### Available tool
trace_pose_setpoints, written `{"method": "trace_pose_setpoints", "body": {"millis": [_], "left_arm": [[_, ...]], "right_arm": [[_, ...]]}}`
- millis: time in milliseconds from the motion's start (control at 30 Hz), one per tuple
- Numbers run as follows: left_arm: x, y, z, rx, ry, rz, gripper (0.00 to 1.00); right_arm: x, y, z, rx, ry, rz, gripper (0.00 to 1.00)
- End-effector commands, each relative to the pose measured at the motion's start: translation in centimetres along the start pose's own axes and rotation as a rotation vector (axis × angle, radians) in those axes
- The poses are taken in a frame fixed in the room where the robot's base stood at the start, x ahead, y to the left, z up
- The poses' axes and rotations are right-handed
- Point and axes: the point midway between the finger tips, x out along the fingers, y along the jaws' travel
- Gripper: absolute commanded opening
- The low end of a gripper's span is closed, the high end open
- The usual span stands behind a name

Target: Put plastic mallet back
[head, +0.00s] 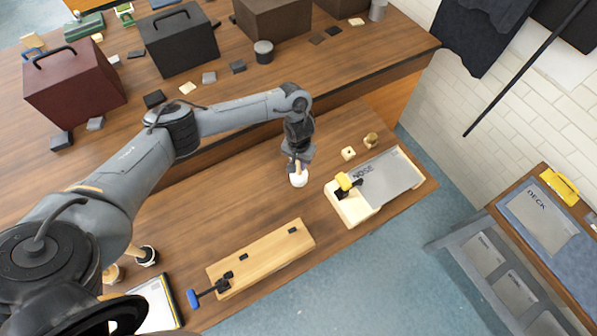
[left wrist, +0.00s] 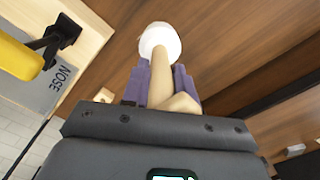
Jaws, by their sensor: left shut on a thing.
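The plastic mallet has a white head (head: 298,180) and a pale wooden handle. My left gripper (head: 298,160) is shut on the handle, above the near bench, with the white head hanging below it. In the left wrist view, the handle (left wrist: 160,80) lies between the two purple fingers of my left gripper (left wrist: 158,85), and the white head (left wrist: 160,36) sticks out beyond the fingertips. I cannot tell whether the head touches the bench. My right gripper is not in view.
Right of the mallet stands a wooden fixture with a grey NOSE plate (head: 390,178) and yellow-handled clamp (head: 344,181). A wooden block (head: 262,258) with a blue-handled clamp lies nearer. Two handled tools (head: 146,256) stand at lower left. Cases (head: 178,42) line the far bench.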

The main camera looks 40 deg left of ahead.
Motion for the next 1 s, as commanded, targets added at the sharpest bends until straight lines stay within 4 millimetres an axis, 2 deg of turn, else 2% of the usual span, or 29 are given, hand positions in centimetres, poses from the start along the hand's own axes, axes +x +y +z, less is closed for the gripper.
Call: {"method": "trace_pose_setpoints", "body": {"millis": [100, 267, 533, 967, 1000], "left_arm": [[1.1, 0.1, 0.0, -0.001, 0.000, 0.001, 0.00], [1.8, 0.1, 0.0, 0.000, 0.000, 0.002, 0.00], [4.8, 0.1, 0.0, -0.001, 0.000, 0.000, 0.00], [5.4, 0.1, 0.0, 0.000, 0.001, 0.001, 0.00], [5.5, 0.1, 0.0, 0.000, 0.001, 0.001, 0.31]], "right_arm": [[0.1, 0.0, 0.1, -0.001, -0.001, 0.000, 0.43], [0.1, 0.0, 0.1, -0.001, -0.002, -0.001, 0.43], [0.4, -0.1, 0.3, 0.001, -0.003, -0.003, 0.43], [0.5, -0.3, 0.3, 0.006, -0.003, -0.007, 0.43], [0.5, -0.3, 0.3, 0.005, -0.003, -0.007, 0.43]]}}
